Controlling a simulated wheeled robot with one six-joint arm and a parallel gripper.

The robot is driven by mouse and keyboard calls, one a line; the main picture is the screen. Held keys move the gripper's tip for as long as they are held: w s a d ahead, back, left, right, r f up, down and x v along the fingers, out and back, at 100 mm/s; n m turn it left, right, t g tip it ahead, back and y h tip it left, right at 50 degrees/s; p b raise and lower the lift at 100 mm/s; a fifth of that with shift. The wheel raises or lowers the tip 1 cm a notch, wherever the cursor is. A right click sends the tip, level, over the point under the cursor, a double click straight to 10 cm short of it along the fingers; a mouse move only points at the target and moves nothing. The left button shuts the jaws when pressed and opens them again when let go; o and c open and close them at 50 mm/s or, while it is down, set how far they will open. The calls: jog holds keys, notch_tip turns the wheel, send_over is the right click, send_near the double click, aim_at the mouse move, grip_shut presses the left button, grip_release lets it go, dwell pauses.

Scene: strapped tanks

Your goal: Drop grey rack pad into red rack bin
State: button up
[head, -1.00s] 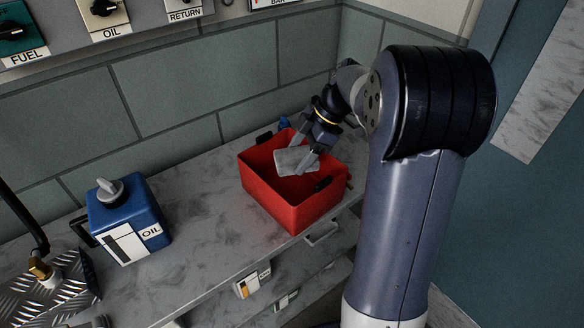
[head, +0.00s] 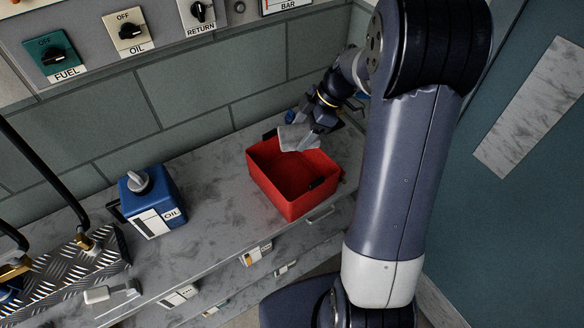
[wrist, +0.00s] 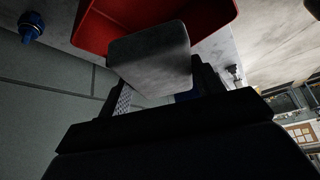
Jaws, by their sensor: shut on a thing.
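The grey pad (head: 297,137) is held in my gripper (head: 308,130), which is shut on it. The pad is over the back part of the open red bin (head: 290,205), near its back rim. The bin stands on the grey counter, and the part of its inside that shows looks empty. In the wrist view the grey pad (wrist: 152,58) sits between the fingers of my gripper (wrist: 155,88), with the red bin (wrist: 215,14) beyond it. Whether the pad touches the bin rim cannot be told.
A blue oil can (head: 152,205) stands on the counter (head: 215,225) left of the bin, with bare counter between. The tiled wall (head: 190,110) is close behind. A panel with FUEL, OIL and RETURN switches (head: 125,30) hangs above. A blue fitting (wrist: 31,27) shows in the wrist view.

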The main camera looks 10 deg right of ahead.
jog(key=shift+f+b, duration=0.95)
jog(key=shift+f, duration=2.05)
jog(key=o, duration=0.9)
jog(key=shift+o, duration=0.2)
jog(key=b+v, duration=0.1)
jog(key=v, duration=0.9)
jog(key=shift+d+r, duration=0.2)
jog(key=shift+r, duration=0.2)
